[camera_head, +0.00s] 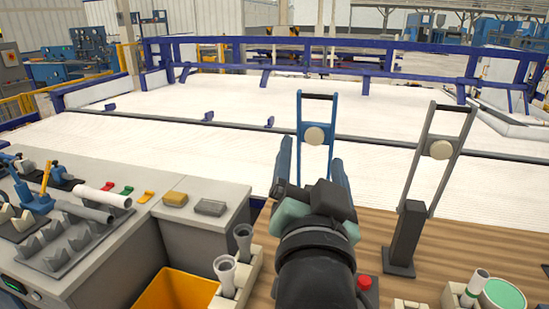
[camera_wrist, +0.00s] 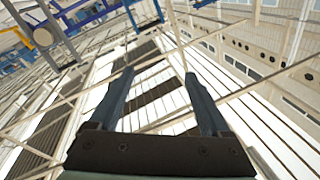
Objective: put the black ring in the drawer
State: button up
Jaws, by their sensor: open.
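I cannot make out a black ring in either view. I cannot pick out a drawer for certain; an open orange-yellow bin (camera_head: 175,290) shows at the bottom, below the grey counter. My gripper (camera_head: 311,152) is raised above the wooden table, pointing away from the body camera. Its two fingers are apart with nothing between them. The wrist view also shows the empty gripper (camera_wrist: 159,72), aimed at the far hall and not at the table. My arm hides part of the table.
A blue upright frame (camera_head: 316,135) and a grey one (camera_head: 440,150) stand beyond my gripper. A black post (camera_head: 406,235) stands on the wooden table (camera_head: 460,250). The grey counter (camera_head: 150,165) at left carries pipes and several small blocks. Short grey pipes (camera_head: 226,275) stand near the bin.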

jog(key=s+a+r+n+t+y, duration=0.1)
jog(key=s+a+r+n+t, duration=0.1)
jog(key=s+r, duration=0.4)
jog(key=s+a+r+n+t, duration=0.3)
jog(key=s+r, duration=0.4)
jog(key=r, duration=0.7)
jog(key=n+t, duration=0.1)
jog(key=t, duration=0.1)
jog(key=shift+r+t+y, duration=0.35)
jog(key=shift+t+y, duration=0.05)
